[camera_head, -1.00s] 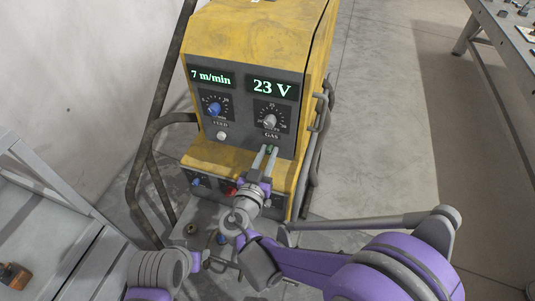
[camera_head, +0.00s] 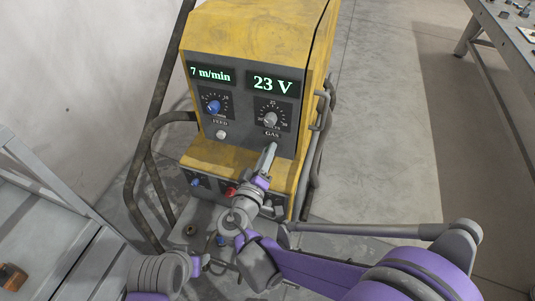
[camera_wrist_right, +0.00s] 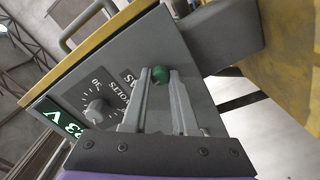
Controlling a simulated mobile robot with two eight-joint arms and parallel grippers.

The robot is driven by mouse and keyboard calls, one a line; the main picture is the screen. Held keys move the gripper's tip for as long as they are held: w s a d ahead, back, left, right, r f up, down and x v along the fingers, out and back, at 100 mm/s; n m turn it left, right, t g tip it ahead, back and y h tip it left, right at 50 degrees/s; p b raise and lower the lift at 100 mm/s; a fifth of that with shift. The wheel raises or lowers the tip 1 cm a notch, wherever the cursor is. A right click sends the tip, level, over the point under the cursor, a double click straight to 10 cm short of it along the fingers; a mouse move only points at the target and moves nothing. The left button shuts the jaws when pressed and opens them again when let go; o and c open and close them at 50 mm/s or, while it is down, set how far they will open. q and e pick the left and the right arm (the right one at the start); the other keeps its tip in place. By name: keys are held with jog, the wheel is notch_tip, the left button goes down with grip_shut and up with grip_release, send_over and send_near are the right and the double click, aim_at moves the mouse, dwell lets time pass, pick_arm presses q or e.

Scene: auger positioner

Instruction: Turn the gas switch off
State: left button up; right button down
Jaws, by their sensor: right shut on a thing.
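The yellow welding machine (camera_head: 255,35) has a grey front panel with a GAS label. Below that label my right gripper (camera_head: 270,148) reaches the panel, its fingers hiding the gas switch in the head view. In the right wrist view the green gas switch (camera_wrist_right: 160,75) sits between the fingertips of my right gripper (camera_wrist_right: 161,80), which is shut on it. Which way the switch is set cannot be told. My left arm shows at the lower left of the head view; its fingers are not clear enough to tell their state.
A blue feed knob (camera_head: 214,107) and a grey volts knob (camera_head: 270,119) sit above the gripper. The displays read 7 m/min (camera_head: 211,74) and 23 V (camera_head: 273,84). Tubular rails (camera_head: 135,180) flank the machine. A grey table (camera_head: 505,40) stands at the upper right.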

jog(key=shift+n+b, duration=0.5)
jog(key=shift+n, duration=3.1)
jog(key=c, duration=0.7)
grip_release()
jog(key=shift+w, duration=0.1)
